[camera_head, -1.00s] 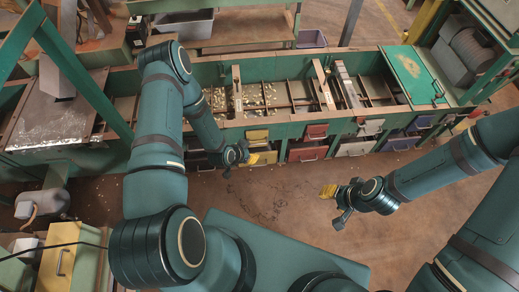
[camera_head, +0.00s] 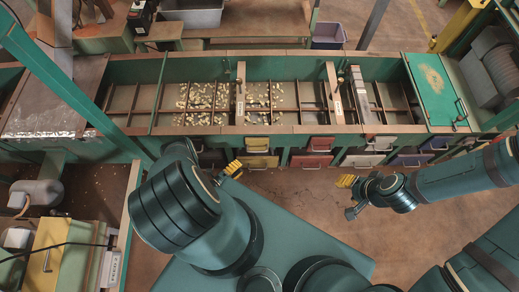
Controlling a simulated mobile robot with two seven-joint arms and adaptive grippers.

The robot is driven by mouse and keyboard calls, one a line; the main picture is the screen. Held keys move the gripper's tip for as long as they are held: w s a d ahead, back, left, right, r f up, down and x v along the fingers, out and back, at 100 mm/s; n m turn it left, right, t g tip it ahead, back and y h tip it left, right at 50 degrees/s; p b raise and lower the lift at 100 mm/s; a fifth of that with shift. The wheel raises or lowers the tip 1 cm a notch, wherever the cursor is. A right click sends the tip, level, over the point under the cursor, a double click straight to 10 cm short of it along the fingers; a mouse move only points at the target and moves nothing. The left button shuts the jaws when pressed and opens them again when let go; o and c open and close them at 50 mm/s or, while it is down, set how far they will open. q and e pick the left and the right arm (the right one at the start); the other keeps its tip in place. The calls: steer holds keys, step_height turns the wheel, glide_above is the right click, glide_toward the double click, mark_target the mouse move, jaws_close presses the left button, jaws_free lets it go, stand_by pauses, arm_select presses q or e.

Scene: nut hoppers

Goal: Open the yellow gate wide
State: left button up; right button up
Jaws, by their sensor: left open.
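The yellow gate (camera_head: 257,142) is a small yellow panel on the front of the green hopper bench, a little right of the picture's middle left. A second yellow-edged panel with a handle (camera_head: 260,161) shows just below it. My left gripper (camera_head: 232,168), with yellow fingertips, is open to the lower left of the yellow gate, apart from it in the picture and holding nothing that I can see. My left arm hides part of the gripper. My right gripper (camera_head: 346,181) is over the floor, below the red and white gates; its jaw opening is not clear.
The hopper bench (camera_head: 205,130) has bins with scattered nuts. A red gate (camera_head: 320,144), a white gate (camera_head: 381,143) and a blue drawer (camera_head: 411,160) lie right of the yellow one. A green lid (camera_head: 430,88) covers the right end. Brown floor is free before the bench.

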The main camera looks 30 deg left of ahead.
arm_select(q)
steer(key=shift+b+x, duration=1.05)
steer(key=shift+x, duration=5)
steer(key=shift+o, duration=0.3)
jaws_close()
